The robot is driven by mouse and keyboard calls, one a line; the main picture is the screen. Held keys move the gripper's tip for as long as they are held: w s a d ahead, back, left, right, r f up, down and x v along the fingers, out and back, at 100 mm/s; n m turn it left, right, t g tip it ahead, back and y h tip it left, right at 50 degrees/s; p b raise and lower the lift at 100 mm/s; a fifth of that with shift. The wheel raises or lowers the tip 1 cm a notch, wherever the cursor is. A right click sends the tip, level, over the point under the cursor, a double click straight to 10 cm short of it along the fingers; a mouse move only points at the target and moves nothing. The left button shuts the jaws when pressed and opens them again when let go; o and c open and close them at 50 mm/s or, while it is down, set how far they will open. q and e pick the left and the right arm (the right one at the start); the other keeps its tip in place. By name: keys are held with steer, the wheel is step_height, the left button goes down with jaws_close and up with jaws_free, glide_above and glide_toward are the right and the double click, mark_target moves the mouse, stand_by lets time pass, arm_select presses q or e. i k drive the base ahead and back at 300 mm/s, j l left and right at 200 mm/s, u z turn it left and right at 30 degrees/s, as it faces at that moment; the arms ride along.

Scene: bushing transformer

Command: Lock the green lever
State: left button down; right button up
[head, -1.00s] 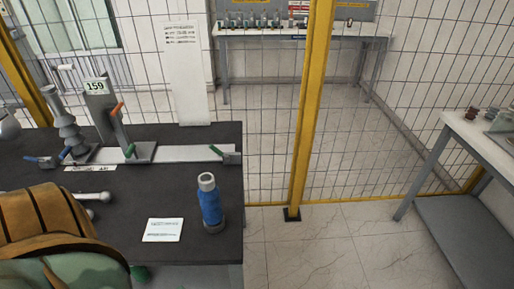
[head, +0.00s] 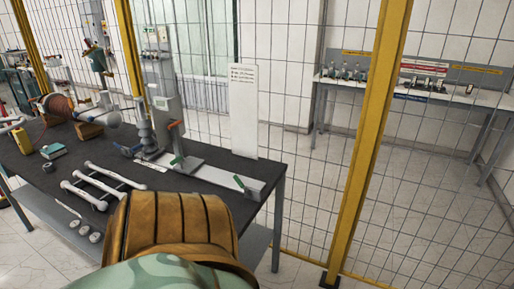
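A green lever (head: 240,182) stands at the right end of a pale metal bar (head: 215,175) on the dark table. Another green lever (head: 178,160) stands further left, near the foot of the grey post. An orange lever (head: 175,125) is on the post, and a blue lever (head: 127,150) is left of the post's foot. The levers are small, and I cannot tell whether any is locked. Neither of my grippers shows.
The dark table (head: 75,146) carries white pipe frames (head: 109,182), a yellow container (head: 23,140) and a teal box (head: 53,151). A brown ribbed shape hides its near right part.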

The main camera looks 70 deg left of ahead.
mark_target(246, 192)
steer(key=i+u, duration=0.6)
steer(key=u, duration=0.15)
steer(key=i+l+u, duration=0.1)
steer(key=i+u, duration=0.25)
steer(key=k+j, duration=0.05)
